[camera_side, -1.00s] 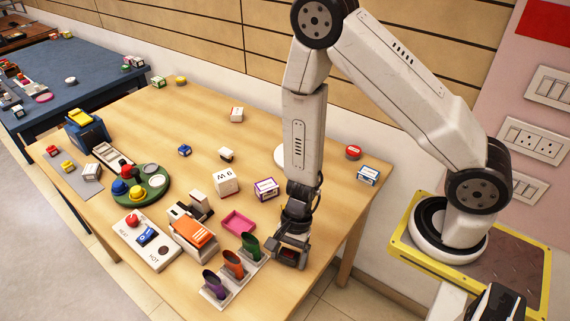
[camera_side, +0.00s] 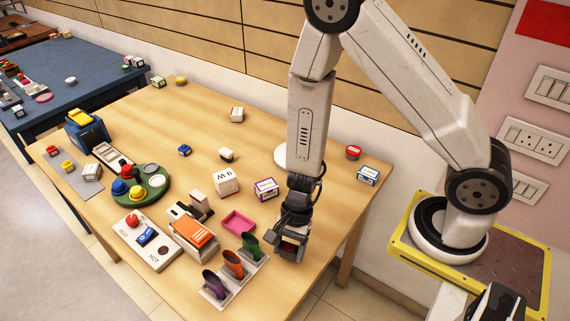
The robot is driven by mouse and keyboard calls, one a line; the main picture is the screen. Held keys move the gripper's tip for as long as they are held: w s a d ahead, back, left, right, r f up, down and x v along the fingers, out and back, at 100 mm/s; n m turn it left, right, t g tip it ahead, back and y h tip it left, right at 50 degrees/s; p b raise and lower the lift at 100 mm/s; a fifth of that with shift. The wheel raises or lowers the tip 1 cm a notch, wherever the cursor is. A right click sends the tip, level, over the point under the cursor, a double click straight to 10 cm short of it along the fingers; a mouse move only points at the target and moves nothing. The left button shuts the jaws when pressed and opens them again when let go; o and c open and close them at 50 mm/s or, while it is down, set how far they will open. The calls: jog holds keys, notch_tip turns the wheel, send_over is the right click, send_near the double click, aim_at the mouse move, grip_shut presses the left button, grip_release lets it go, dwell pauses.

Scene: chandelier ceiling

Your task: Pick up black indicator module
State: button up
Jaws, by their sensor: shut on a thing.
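My gripper (camera_side: 290,246) points down over the right front part of the table, just right of the green cup of the cup rack. It is shut on a small dark block with a reddish face, which I take to be the black indicator module (camera_side: 290,250). The fingers hide most of the module. It appears to be held slightly above the table, but the gap is hard to judge.
A rack with purple, orange and green cups (camera_side: 233,264) stands close to the left of my gripper. A pink tray (camera_side: 239,222) and a purple-edged box (camera_side: 266,189) lie behind it. The wooden table (camera_side: 325,215) is bare to the right.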

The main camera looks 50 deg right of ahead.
aim_at(289, 247)
jog(key=shift+r, duration=3.7)
jog(key=shift+d, duration=0.1)
